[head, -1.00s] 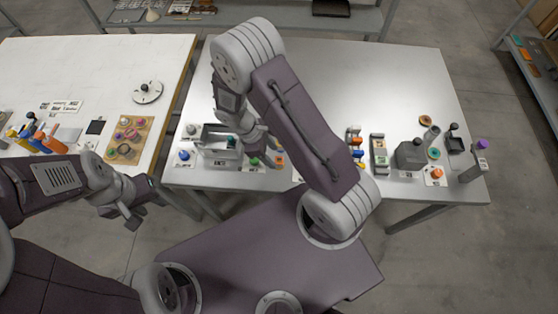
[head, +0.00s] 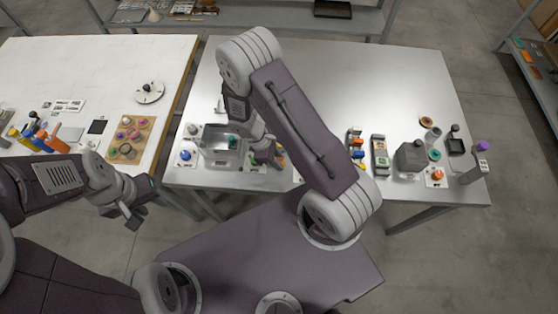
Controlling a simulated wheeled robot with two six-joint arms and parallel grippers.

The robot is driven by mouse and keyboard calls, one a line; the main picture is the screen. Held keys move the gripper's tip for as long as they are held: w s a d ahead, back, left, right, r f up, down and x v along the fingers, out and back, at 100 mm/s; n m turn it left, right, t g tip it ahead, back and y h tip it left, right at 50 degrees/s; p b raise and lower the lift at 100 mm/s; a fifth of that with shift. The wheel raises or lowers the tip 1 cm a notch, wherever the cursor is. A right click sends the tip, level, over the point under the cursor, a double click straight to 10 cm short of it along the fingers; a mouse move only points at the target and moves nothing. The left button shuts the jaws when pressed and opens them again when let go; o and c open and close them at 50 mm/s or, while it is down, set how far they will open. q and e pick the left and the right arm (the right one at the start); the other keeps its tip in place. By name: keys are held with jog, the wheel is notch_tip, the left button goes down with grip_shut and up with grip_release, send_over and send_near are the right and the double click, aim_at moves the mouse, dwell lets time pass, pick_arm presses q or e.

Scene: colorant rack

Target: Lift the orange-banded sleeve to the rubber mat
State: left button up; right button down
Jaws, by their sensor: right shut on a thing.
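My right gripper (head: 266,157) is low over the front left part of the grey metal table (head: 320,75). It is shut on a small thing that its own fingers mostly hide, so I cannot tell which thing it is. A bit of orange (head: 281,160) shows just right of the fingers; I cannot tell whether it belongs to the orange-banded sleeve. My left gripper (head: 132,216) hangs over the floor in front of the gap between the tables, touching nothing; its jaw opening is unclear. I cannot make out the rubber mat for certain.
To the right are a grey rack (head: 380,165), a dark grey block (head: 410,156) and a purple-topped stand (head: 470,172). The grey table's back is clear.

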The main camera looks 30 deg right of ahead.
jog(key=r, duration=0.4)
jog(key=shift+s+d+r, duration=0.15)
jog(key=shift+s+r, duration=0.05)
jog(key=shift+s, duration=0.1)
jog(key=s+d+r+b, duration=0.4)
jog(key=s+r+b, duration=0.2)
jog(key=s, duration=0.4)
jog(key=shift+d+r, duration=0.3)
jog(key=shift+d, duration=0.1)
